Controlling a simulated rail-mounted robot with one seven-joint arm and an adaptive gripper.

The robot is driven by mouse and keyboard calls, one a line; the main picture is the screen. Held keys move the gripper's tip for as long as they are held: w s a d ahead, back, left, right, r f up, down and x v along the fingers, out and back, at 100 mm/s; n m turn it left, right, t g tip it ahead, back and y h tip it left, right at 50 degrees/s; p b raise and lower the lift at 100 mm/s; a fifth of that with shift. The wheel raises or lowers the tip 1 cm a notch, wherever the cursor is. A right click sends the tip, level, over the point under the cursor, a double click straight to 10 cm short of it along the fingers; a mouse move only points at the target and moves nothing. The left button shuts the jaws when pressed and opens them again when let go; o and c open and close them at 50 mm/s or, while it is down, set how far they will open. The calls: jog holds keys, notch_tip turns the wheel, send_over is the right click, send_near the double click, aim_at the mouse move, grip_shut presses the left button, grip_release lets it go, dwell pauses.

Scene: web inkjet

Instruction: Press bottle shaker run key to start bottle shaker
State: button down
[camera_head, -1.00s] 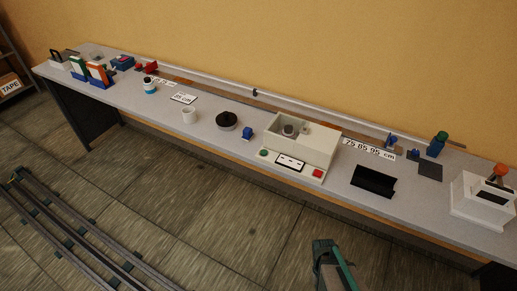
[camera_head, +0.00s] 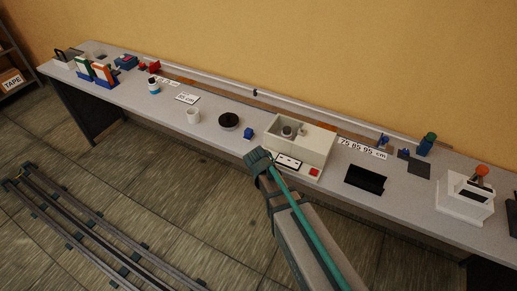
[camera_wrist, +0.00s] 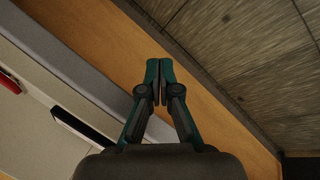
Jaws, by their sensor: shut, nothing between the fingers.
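The bottle shaker (camera_head: 318,146) is a cream box on the bench with a round grey part in its recess. Its front panel carries a black-and-white display (camera_head: 288,162) and a red key (camera_head: 314,172). The green key at the panel's left end is hidden behind my gripper. My gripper (camera_head: 259,158) is shut and empty, in front of the panel's left end in the head view. In the wrist view my fingertips (camera_wrist: 159,68) are together, over the brown front edge of the bench. The shaker panel (camera_wrist: 42,130) and part of the red key (camera_wrist: 10,83) show at left there.
A blue object (camera_head: 248,133) and a dark round plate (camera_head: 229,120) stand left of the shaker. A black tray (camera_head: 366,180) and a white device (camera_head: 466,193) stand to its right. A long rail runs behind.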

jog(key=w+a+r+m+t, duration=0.1)
jog(key=w+a+r, duration=0.1)
jog(key=r, duration=0.4)
jog(key=w+a+r+t+h+p, duration=0.1)
jog(key=w+a+r+t, duration=0.1)
jog(key=w+r, duration=0.2)
jog(key=w+a+r+m+t+h+p, duration=0.1)
jog(key=w+a+r, duration=0.1)
jog(key=r, duration=0.7)
jog(key=shift+w+a+r+m, duration=0.25)
jog(key=shift+w+m, duration=0.05)
jog(key=shift+w, duration=0.6)
jog(key=shift+f, duration=0.15)
notch_tip(320, 180, down, 8)
jog(key=b, duration=0.3)
jog(key=shift+f+b, duration=0.3)
jog(key=shift+b, duration=0.2)
jog(key=shift+f, duration=0.1)
jog(key=shift+f+b, duration=0.35)
jog(key=shift+b, duration=0.15)
